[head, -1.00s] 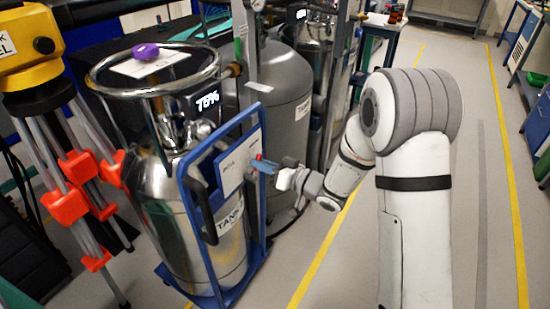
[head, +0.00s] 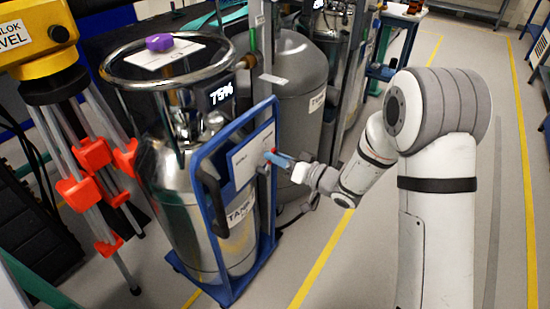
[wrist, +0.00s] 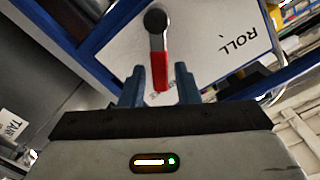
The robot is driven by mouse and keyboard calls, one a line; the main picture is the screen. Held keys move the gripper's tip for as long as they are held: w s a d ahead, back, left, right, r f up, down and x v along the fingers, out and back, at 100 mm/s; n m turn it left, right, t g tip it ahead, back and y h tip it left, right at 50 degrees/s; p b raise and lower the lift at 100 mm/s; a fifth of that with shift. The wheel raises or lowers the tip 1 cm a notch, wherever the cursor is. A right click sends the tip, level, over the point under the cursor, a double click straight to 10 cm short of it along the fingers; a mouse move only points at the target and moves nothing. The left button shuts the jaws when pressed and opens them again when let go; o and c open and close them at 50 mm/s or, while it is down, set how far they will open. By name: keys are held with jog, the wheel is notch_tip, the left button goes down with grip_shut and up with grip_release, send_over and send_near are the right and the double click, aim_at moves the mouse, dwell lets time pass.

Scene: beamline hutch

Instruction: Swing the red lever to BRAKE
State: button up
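The red lever (wrist: 159,68) hangs from a dark round pivot (wrist: 155,20) on a white plate (wrist: 205,40) in the wrist view. The word ROLL is printed on the plate to the lever's right. Another label at the lever's tip is partly covered and unreadable. My gripper (wrist: 160,90) has its two blue fingers apart, one on each side of the lever's lower end, with a gap showing on both sides. In the head view my gripper (head: 280,159) is at the plate (head: 252,156) on a blue cart frame (head: 205,215); only a speck of red shows there.
A steel tank (head: 165,180) with a purple cap (head: 159,43) stands in the blue cart. A yellow instrument on a tripod (head: 92,155) is at left. A grey tank (head: 300,75) stands behind the cart. Open floor (head: 400,55) lies behind and right of my arm.

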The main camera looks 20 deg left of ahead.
jog(key=shift+o, duration=0.7)
jog(key=shift+s+a, duration=0.1)
jog(key=v, duration=0.8)
